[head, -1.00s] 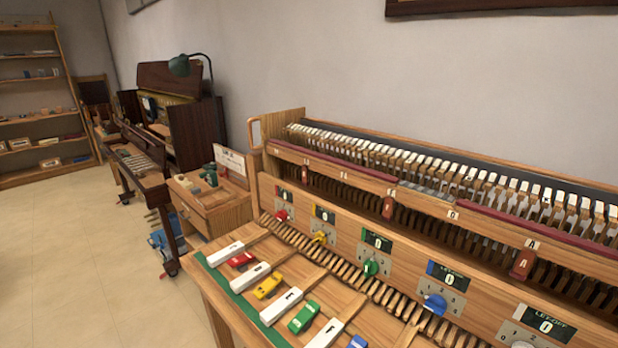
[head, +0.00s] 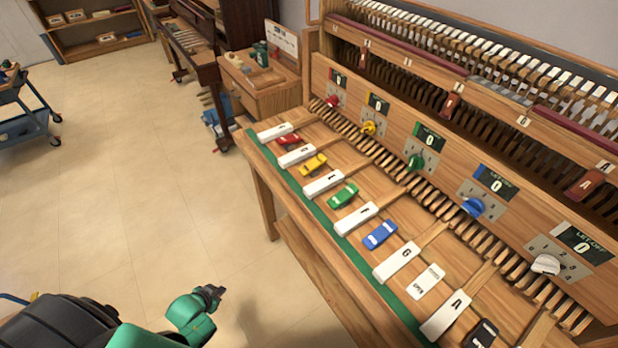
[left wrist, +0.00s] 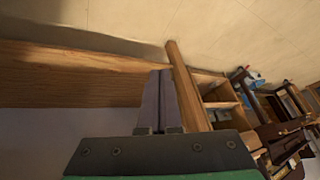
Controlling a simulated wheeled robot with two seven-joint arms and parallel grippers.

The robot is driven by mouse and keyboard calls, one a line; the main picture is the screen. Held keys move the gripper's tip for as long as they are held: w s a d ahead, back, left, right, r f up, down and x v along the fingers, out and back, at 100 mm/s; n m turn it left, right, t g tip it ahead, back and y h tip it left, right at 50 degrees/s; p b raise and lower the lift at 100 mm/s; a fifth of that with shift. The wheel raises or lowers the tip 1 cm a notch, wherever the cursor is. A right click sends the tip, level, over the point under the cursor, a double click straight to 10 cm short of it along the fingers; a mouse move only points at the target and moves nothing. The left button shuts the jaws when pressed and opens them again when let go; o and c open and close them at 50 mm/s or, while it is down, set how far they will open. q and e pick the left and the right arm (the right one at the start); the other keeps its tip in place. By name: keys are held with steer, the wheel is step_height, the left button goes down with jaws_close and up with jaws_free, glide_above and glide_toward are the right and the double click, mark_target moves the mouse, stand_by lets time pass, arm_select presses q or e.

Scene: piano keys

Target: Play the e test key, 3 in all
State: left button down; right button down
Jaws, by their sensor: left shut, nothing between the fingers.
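A row of white test keys lies along the front of the wooden bench; the near ones read G (head: 398,260) and A (head: 446,313). The third key from the far end, by order the E test key (head: 323,183), lies between the yellow and green blocks; its letter is small. My left gripper (head: 211,292) is over the floor, to the left of the bench and well apart from the keys. In the left wrist view its fingers (left wrist: 159,100) are together and empty, with no key in sight. My right gripper is not in view.
Coloured blocks lie between keys, including yellow (head: 313,165), green (head: 343,195) and blue (head: 380,234). Behind them are knobs and displays reading 0, such as the green knob (head: 415,161). The bench's green front strip (head: 317,215) borders open floor (head: 130,190).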

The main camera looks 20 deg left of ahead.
arm_select(q)
steer(key=w+r+m+t+h, duration=0.2)
steer(key=w+r+t, duration=0.3)
steer(key=w+r, duration=1.2)
steer(key=d+r+m+h+p, duration=0.1)
steer(key=d+r+h, duration=0.3)
steer(key=d+r, duration=0.4)
steer(key=d+r+m+h, duration=0.2)
steer(key=d+r+h, duration=0.2)
steer(key=d+r, duration=0.4)
step_height(320, 180, up, 6)
steer(key=shift+w+d+m+p, duration=0.15)
steer(key=shift+d+m+p, duration=0.05)
steer(key=shift+m+p, duration=0.15)
